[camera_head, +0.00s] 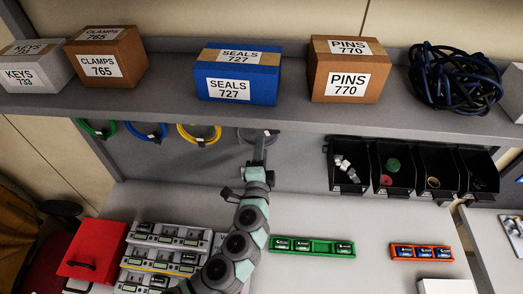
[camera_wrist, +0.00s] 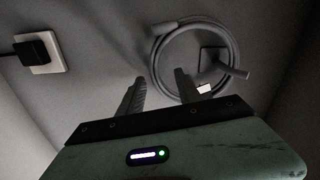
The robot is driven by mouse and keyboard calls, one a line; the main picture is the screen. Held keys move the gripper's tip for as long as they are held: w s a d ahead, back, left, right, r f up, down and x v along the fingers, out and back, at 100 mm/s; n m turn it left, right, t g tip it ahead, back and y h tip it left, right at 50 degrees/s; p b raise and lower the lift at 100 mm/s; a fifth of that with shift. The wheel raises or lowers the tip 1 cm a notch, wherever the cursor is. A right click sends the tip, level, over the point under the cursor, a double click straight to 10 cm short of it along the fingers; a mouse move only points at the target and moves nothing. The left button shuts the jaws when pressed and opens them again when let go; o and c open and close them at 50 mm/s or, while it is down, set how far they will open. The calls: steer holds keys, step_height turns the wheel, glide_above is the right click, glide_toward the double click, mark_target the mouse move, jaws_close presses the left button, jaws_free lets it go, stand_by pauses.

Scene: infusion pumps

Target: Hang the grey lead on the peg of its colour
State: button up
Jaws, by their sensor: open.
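The grey lead (camera_wrist: 158,62) is a coiled loop against the wall in the wrist view. A grey peg (camera_wrist: 233,72) with a square grey base plate shows through the loop, and its rod crosses in front of the loop's right side. The loop is around the peg; I cannot tell whether its weight rests on it. A small white piece (camera_wrist: 204,89) shows at the loop's lower edge. My gripper (camera_wrist: 160,82) is open, its fingertips near the loop's lower left. In the head view my gripper (camera_head: 259,148) is under the shelf, and the lead (camera_head: 246,136) is partly hidden.
Green (camera_head: 96,130), blue (camera_head: 150,133) and yellow (camera_head: 199,136) leads hang to the left. The shelf (camera_head: 180,105) overhangs above; black bins (camera_head: 347,175) stand right.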

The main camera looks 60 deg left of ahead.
steer(key=b+v, duration=0.1)
steer(key=v, duration=1)
stand_by(0.6)
